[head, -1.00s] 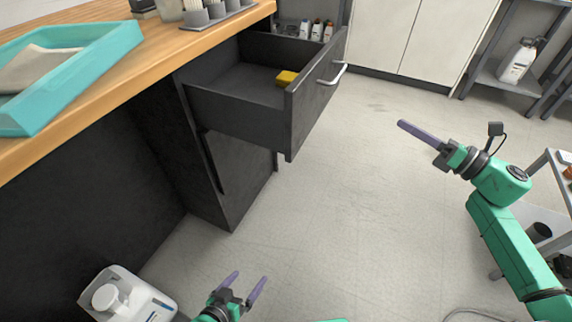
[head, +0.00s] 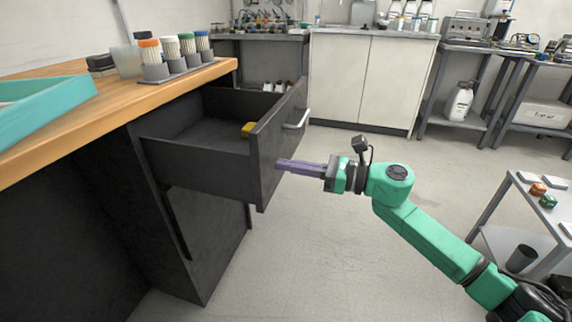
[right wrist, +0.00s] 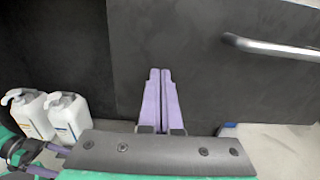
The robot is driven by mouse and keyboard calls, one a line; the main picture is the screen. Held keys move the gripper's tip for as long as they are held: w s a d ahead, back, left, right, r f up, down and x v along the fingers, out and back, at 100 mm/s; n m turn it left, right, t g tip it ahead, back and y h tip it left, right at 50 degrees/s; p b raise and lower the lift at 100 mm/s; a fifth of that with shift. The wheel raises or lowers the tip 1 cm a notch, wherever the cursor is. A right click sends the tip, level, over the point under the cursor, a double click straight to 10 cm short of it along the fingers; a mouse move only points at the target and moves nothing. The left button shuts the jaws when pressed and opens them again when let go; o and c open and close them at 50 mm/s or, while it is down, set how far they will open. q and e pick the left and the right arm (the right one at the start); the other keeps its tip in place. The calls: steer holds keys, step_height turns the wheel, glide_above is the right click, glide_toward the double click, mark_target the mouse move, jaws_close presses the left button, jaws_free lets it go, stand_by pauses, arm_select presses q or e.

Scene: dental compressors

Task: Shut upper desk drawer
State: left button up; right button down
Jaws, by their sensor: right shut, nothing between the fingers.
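The upper desk drawer (head: 200,155) is dark grey and stands pulled out of the desk. A yellow item (head: 248,129) lies inside it. Its front panel (head: 272,150) carries a silver handle (head: 297,120), which also shows in the right wrist view (right wrist: 270,47). My right gripper (head: 279,165) is shut and empty, its purple fingers pointing at the front panel below the handle. In the right wrist view the fingertips (right wrist: 160,72) are at or very near the panel; I cannot tell whether they touch.
The wooden desktop (head: 150,103) holds a teal tray (head: 45,100) and a grey rack of brush-like items (head: 178,70). White cabinets (head: 360,80) stand behind. A low table (head: 510,215) is at the right. The floor before the drawer is clear.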

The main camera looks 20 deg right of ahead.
steer(key=shift+w+a, duration=0.2)
steer(key=shift+a, duration=0.15)
arm_select(q)
steer(key=shift+r, duration=0.1)
